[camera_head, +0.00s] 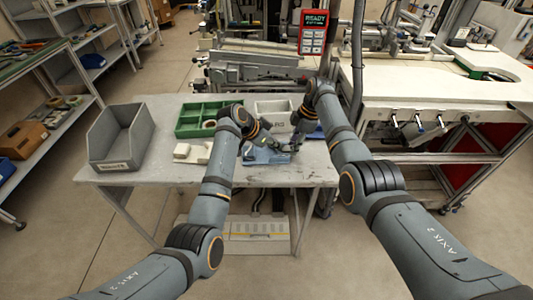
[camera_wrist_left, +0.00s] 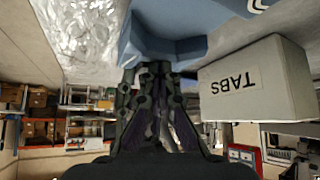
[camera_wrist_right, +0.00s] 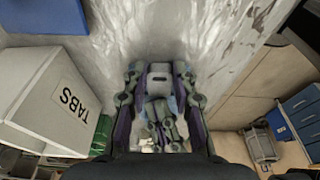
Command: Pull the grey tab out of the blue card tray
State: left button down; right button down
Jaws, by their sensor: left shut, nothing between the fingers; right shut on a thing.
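The blue card tray (camera_head: 265,156) lies on the table near its front edge, between my two grippers. In the left wrist view the tray (camera_wrist_left: 165,28) fills the top middle, close to my left gripper (camera_wrist_left: 155,70), which is shut with nothing between its fingers. The left gripper (camera_head: 249,152) is at the tray's left side in the head view. My right gripper (camera_wrist_right: 158,74) is shut on a small grey tab (camera_wrist_right: 160,76), seen against the bare tabletop. The right gripper (camera_head: 294,147) is at the tray's right end. Whether the tab still touches the tray is hidden.
A pale bin marked TABS (camera_wrist_left: 250,85) stands behind the tray. A green divided tray (camera_head: 190,128) is behind to the left, with white blocks (camera_head: 188,152) before it. A large grey bin (camera_head: 110,145) stands at the table's left. The table's front right is clear.

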aim_at(276, 151)
pick_arm(q)
jog(key=shift+s+f, duration=0.25)
jog(key=shift+f, duration=0.2)
pick_arm(e)
jog(key=shift+a+r, duration=0.1)
jog(key=shift+r, duration=1.75)
pick_arm(q)
jog(key=shift+a, duration=0.1)
pick_arm(e)
jog(key=shift+r, duration=0.4)
pick_arm(q)
jog(key=shift+w+r, duration=0.15)
jog(key=shift+r, duration=1.75)
jog(key=shift+w+r, duration=0.1)
jog(key=shift+r, duration=1.8)
pick_arm(e)
jog(key=shift+f, duration=0.1)
pick_arm(q)
jog(key=v, duration=1.1)
jog(key=shift+s+a+r, duration=0.15)
jog(key=shift+s+r, duration=0.05)
jog(key=shift+r, duration=0.15)
